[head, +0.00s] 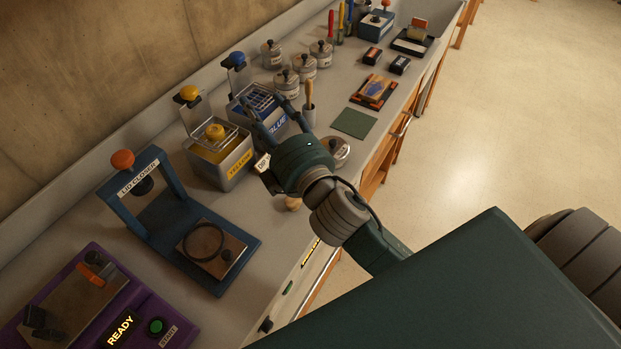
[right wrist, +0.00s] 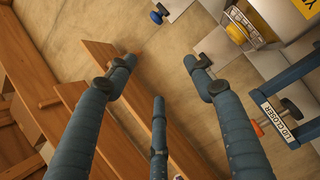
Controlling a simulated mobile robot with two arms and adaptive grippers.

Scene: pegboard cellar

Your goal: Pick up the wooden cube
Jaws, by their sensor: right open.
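I cannot make out a wooden cube for certain in either view. A small light-wood piece (head: 293,204) shows on the bench just below my right gripper's body in the head view; it looks rounded and is partly hidden, so its shape is unclear. My right gripper (head: 268,108) is over the bench near the blue bin (head: 275,127), its fingers spread and empty. In the right wrist view the open fingers (right wrist: 157,68) have nothing between them. My left gripper is not in view.
The yellow bin (head: 222,166), the blue lid closer (head: 128,182) and a purple READY machine (head: 90,310) stand on the bench (head: 265,240). Grey lidded pots (head: 286,84) and a green mat (head: 355,123) lie farther back. Open floor (head: 490,130) is to the right.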

